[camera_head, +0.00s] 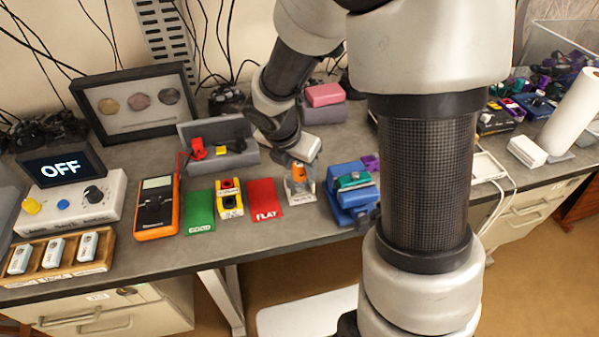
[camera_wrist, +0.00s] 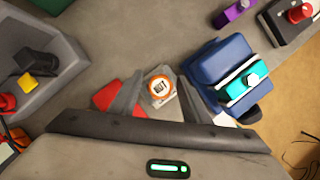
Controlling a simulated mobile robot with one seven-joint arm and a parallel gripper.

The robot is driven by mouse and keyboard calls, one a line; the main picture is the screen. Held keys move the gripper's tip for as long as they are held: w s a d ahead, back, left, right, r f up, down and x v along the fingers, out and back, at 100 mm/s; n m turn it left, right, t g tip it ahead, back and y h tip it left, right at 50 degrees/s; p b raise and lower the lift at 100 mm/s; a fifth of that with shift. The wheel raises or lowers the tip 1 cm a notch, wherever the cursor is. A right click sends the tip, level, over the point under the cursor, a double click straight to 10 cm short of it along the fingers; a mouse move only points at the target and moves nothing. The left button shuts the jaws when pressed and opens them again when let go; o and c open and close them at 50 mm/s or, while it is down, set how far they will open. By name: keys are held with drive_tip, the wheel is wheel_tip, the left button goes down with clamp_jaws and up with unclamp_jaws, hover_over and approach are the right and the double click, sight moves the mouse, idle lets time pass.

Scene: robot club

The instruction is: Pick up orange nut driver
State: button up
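The orange nut driver (camera_head: 298,171) stands upright in a small light holder (camera_head: 300,196) near the front of the bench, right of the red card. My gripper (camera_wrist: 158,94) is open, with one dark finger on each side of the driver. In the head view my gripper is at the driver and partly covers it. I cannot tell whether the fingers touch it.
A blue holder with a teal-topped item (camera_head: 353,190) stands close on the right. The red card (camera_head: 265,198) and the yellow block (camera_head: 229,198) lie to the left. A grey bin (camera_head: 232,158) is behind, left. The bench's front edge is near.

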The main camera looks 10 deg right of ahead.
drive_tip(key=c, duration=0.9)
wheel_tip(320, 180, up, 10)
drive_tip(key=p, duration=0.3)
drive_tip(key=o, duration=0.5)
drive_tip(key=c, duration=0.4)
wheel_tip(320, 180, up, 4)
drive_tip(key=p, duration=0.4)
drive_tip(key=shift+f, duration=0.25)
drive_tip(key=shift+d, duration=0.1)
